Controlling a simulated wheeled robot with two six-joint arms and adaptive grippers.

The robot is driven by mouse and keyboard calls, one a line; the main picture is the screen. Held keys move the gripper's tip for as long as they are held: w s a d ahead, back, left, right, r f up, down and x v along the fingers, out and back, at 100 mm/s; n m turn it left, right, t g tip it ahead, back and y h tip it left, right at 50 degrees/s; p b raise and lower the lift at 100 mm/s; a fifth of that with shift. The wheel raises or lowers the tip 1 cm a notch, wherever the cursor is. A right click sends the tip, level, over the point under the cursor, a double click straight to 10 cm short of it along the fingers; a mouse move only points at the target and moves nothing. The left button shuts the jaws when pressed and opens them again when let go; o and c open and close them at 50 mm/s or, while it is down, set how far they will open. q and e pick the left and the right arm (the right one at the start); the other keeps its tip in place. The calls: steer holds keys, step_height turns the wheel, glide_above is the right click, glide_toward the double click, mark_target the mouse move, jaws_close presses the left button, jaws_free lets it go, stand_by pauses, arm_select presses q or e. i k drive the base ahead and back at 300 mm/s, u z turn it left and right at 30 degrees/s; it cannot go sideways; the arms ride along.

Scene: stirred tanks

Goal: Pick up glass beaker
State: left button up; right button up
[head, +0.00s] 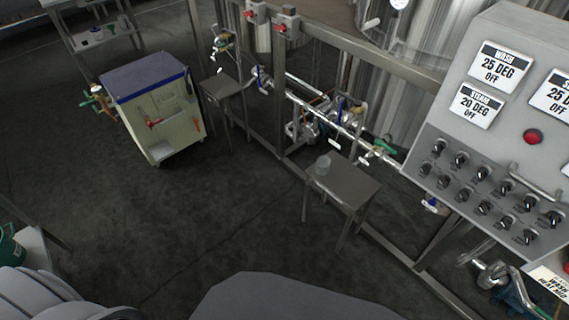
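A small, clear glass beaker (322,165) stands upright near the back left edge of a small grey metal table (352,185). The table stands beside the steel frame, to the right of the picture's middle. Neither of my grippers shows in the head view, and nothing is seen touching the beaker.
A grey control panel (500,130) fills the right side. A beige cabinet with a blue top (150,105) stands at the upper left. Another small table (222,87) stands by the steel frame (283,100). Pipes and valves run behind the beaker's table. Dark floor (215,205) is clear left of it.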

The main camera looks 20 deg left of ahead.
mark_target(322, 162)
steer(key=u, duration=0.55)
steer(key=k, duration=0.3)
steer(key=z, duration=1.5)
steer(key=i, duration=1.2)
steer(key=u, duration=0.5)
